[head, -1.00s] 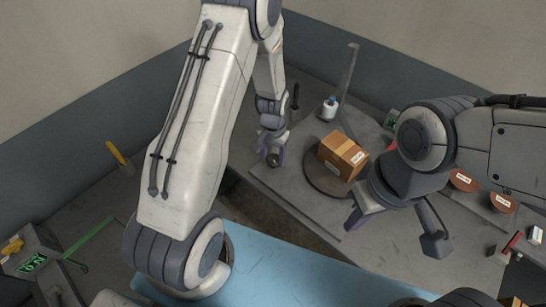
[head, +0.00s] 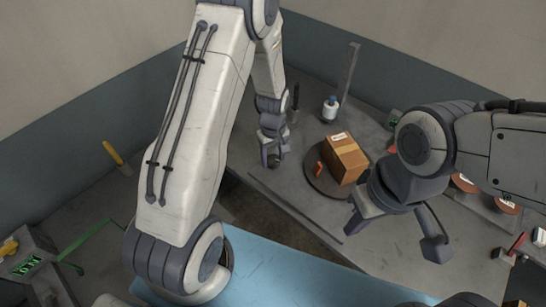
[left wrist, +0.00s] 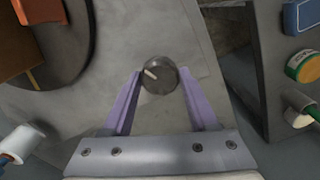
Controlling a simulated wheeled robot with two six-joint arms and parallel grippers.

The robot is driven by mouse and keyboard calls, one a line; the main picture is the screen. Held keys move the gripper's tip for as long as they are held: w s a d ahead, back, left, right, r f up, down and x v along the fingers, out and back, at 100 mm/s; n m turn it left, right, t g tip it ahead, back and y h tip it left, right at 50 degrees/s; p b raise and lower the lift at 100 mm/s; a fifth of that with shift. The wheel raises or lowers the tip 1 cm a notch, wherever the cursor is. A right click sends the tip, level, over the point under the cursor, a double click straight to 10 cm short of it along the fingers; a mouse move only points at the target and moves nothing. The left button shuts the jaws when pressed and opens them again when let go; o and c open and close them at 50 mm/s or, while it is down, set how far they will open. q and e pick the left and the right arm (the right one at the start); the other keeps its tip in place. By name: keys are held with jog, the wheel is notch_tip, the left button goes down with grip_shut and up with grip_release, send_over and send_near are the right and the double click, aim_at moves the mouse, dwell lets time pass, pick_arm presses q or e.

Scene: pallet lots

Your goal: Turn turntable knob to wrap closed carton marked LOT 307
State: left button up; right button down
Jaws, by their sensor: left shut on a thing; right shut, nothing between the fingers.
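A closed brown carton (head: 347,160) stands on the dark round turntable (head: 318,184). A white label shows on it; its lettering is too small to read. In the left wrist view, part of the carton (left wrist: 20,35) and the turntable (left wrist: 82,45) show at upper left. The dark round knob (left wrist: 160,76) with a pale pointer mark sits between the fingertips of my left gripper (left wrist: 160,80), which is shut on it. In the head view my left gripper (head: 271,158) is left of the turntable. My right gripper (head: 353,226) is shut and empty, in front of the turntable.
A small orange piece (head: 320,169) is beside the carton on the turntable. A white roll (head: 330,109) and a grey post (head: 349,73) stand behind. Reddish discs (head: 506,204) lie at right. A blue surface (head: 290,275) is in front. A yellow-handled tool (head: 113,153) lies at left.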

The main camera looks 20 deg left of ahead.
aim_at(274, 158)
pick_arm(q)
jog(key=shift+n, duration=1.2)
jog(key=shift+w, duration=0.1)
jog(key=o, duration=1.4)
jog(key=shift+c, duration=0.2)
notch_tip(274, 158, up, 10)
jog(key=b, duration=0.2)
jog(key=shift+r, duration=0.25)
